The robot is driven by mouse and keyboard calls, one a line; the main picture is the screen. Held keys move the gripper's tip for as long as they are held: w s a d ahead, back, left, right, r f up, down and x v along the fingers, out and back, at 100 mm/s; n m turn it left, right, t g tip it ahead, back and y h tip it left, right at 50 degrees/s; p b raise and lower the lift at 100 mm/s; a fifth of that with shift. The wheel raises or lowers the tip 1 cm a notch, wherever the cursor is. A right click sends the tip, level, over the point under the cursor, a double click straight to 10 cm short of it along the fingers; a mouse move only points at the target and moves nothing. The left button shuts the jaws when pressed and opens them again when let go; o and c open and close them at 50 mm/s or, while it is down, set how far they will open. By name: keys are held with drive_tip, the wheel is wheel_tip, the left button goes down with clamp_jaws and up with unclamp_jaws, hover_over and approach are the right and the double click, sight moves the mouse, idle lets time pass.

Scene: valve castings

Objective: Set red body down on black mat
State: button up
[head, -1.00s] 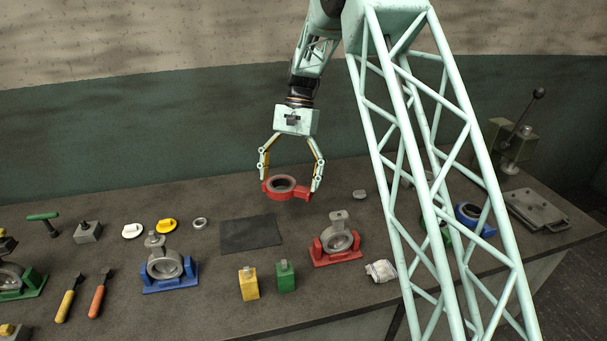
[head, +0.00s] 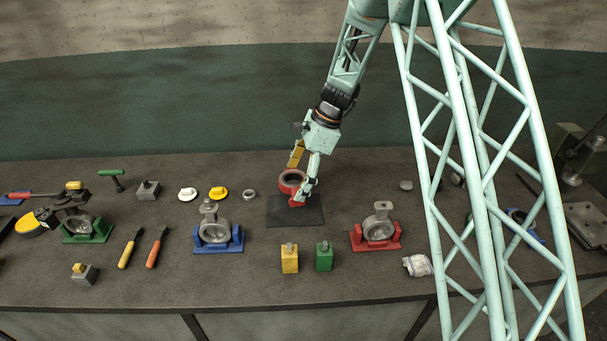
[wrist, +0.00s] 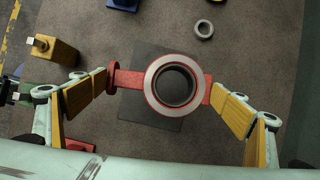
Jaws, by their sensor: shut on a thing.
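The red body (head: 284,188) is a red ring casting with a grey face and a dark bore; in the wrist view its red side arm (wrist: 130,79) ends in a flange. My gripper (head: 301,181) is shut on it, with yellow-padded fingers at its two opposite ends. The black mat (head: 310,215) lies flat on the bench below it, and its dark surface (wrist: 150,58) shows beneath the body in the wrist view. The body is over the rear part of the mat in the head view. I cannot tell whether it touches the mat.
A yellow block (head: 290,262) and a green block (head: 324,261) stand in front of the mat. A valve casting on a red stand (head: 376,243) is to the right, another on a blue stand (head: 218,245) to the left. A grey ring (head: 249,194) lies left of the mat.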

sight(295, 188)
drive_tip(key=shift+s+a+f+m+t+p, duration=0.25)
drive_tip(key=shift+a+m, duration=0.05)
drive_tip(key=shift+m, duration=0.3)
drive_tip(key=shift+s+a+f+m+t+p, duration=0.2)
drive_tip(key=shift+a+m+t, duration=0.05)
drive_tip(key=shift+m, duration=0.35)
drive_tip(key=shift+s+f+m+t+p, duration=0.3)
drive_tip(key=shift+s+f+m, duration=0.1)
drive_tip(key=shift+m, duration=0.35)
drive_tip(key=shift+s+f+m+t+p, duration=0.25)
drive_tip(key=shift+f+m, duration=0.15)
drive_tip(key=shift+m, duration=0.35)
drive_tip(key=shift+f+b, duration=2.85)
drive_tip(key=shift+f, duration=0.4)
drive_tip(key=shift+f, duration=0.25)
drive_tip(key=o, duration=1.6)
drive_tip(key=shift+s, duration=0.1)
drive_tip(key=shift+d+f, duration=0.1)
